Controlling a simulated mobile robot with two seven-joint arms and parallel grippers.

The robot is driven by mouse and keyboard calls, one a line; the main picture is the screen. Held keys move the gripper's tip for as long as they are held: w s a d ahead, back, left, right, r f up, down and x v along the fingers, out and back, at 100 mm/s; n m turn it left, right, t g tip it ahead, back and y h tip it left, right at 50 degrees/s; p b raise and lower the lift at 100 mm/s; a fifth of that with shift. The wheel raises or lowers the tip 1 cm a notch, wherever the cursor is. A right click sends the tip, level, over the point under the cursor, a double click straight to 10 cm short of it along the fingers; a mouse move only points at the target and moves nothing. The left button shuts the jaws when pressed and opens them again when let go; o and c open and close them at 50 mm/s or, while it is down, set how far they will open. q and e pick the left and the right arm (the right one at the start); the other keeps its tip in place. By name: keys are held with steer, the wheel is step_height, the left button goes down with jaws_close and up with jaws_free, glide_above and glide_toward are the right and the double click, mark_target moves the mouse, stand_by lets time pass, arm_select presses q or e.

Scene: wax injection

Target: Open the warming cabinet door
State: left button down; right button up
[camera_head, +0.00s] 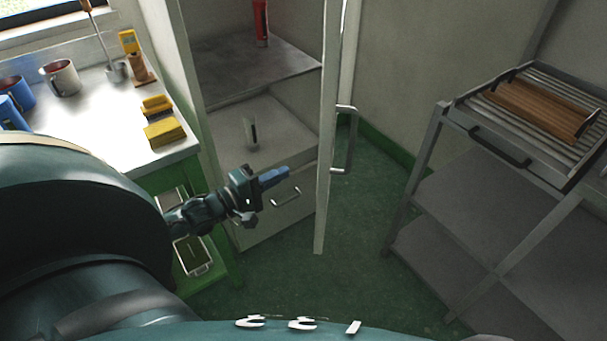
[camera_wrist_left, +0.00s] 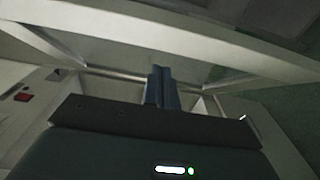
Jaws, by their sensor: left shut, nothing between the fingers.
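The cabinet door (camera_head: 327,130) stands open, seen nearly edge-on, with its grey bar handle (camera_head: 354,140) on the right side. The cabinet's interior shows a grey upper shelf (camera_head: 260,72) and a lower surface (camera_head: 285,128), with a drawer (camera_head: 308,205) below. My left gripper (camera_head: 274,177) is shut and empty, in front of the drawer and left of the door, apart from the handle. Its closed fingers (camera_wrist_left: 162,87) show in the left wrist view, with pale frame edges beyond. My right gripper is not in view.
A metal rack (camera_head: 440,190) with a brown slab (camera_head: 535,108) on top stands at right. Green floor (camera_head: 350,225) is clear between the door and the rack.

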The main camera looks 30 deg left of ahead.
arm_select(q)
steer(key=w+d, duration=0.4)
steer(key=shift+d, duration=0.25)
